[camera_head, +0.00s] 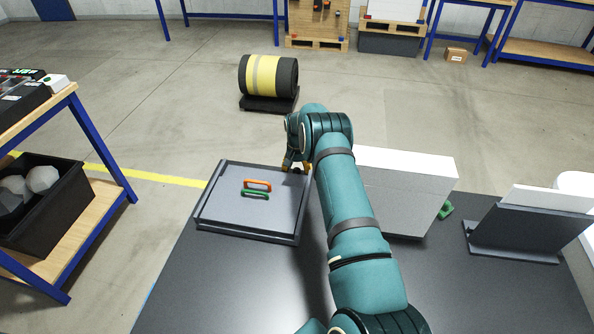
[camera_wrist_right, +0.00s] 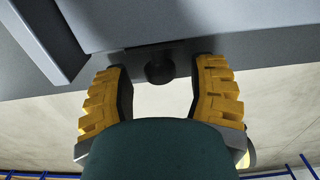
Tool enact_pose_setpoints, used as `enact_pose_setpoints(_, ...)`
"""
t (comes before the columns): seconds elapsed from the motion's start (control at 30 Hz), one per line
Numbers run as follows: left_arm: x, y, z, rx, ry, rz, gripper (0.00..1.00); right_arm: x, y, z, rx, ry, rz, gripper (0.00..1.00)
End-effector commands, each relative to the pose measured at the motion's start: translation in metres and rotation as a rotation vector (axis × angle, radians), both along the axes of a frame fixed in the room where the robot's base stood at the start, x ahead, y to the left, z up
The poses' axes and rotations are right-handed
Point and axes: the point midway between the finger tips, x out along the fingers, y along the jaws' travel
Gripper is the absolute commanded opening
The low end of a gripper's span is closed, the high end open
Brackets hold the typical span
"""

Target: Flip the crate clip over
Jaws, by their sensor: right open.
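A flat grey crate (camera_head: 240,220) with a raised rim lies on the dark table, left of my arm. My right gripper (camera_head: 296,167) is at its far right corner. In the right wrist view the same gripper (camera_wrist_right: 162,95) is open, its yellow ridged fingers apart. Between the fingertips is a small dark round knob on a dark plate (camera_wrist_right: 160,68) at the crate's edge. It may be the clip, but its shape is too dark to be sure. The fingers look clear of the knob. My left gripper is not in view.
An orange handle (camera_head: 257,185) and a green handle (camera_head: 255,195) lie on the crate. A white-topped box (camera_head: 410,165) stands right of my arm, a green piece (camera_head: 445,210) beside it. A dark stand (camera_head: 515,232) holds a white panel. The table's front middle is clear.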

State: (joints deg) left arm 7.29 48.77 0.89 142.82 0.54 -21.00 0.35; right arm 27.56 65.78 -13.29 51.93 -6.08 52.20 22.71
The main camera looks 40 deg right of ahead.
Motion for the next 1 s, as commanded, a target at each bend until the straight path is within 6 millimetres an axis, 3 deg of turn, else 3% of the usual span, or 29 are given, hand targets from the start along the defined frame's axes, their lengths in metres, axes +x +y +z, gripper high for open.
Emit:
enact_pose_setpoints(0.43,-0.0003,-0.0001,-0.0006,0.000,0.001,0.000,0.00,0.0001,0.0002,-0.0095,0.000,0.000,0.000,0.59)
enact_pose_setpoints(0.6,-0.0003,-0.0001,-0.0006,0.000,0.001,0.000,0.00,0.0000,0.0001,-0.0094,0.000,0.000,0.000,0.00)
enact_pose_setpoints(1.0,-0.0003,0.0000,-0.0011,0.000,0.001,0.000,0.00,-0.0020,0.0009,-0.0110,0.004,0.005,0.001,0.00)
